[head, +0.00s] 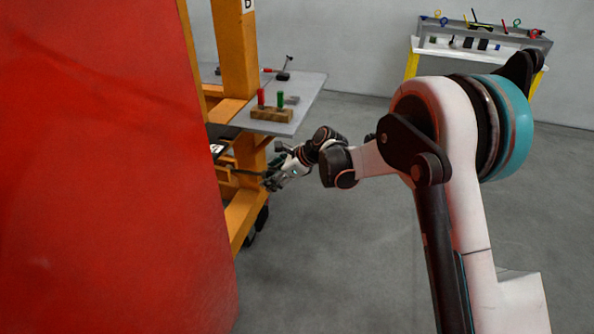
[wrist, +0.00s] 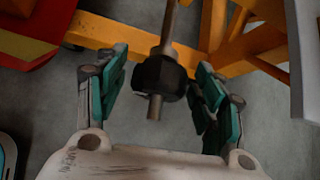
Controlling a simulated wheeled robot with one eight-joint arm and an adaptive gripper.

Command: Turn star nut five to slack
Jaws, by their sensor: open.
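A dark star nut (wrist: 158,78) sits on a grey metal rod (wrist: 169,25) in the wrist view, with the rod's end showing below it. No number shows on it, so I cannot tell whether it is nut five. My gripper (wrist: 160,90) is open, with one teal-padded finger on each side of the nut and a gap on both sides. In the head view my gripper (head: 275,177) is small, beside the orange frame and below the grey shelf. The nut cannot be made out there.
A large red nosecone (head: 100,170) fills the left. The orange frame (head: 240,60) carries a grey shelf (head: 312,92) with a wooden block (head: 272,115) holding red and green handled tools. A tool bench (head: 480,45) stands at the back wall. Grey floor is clear between.

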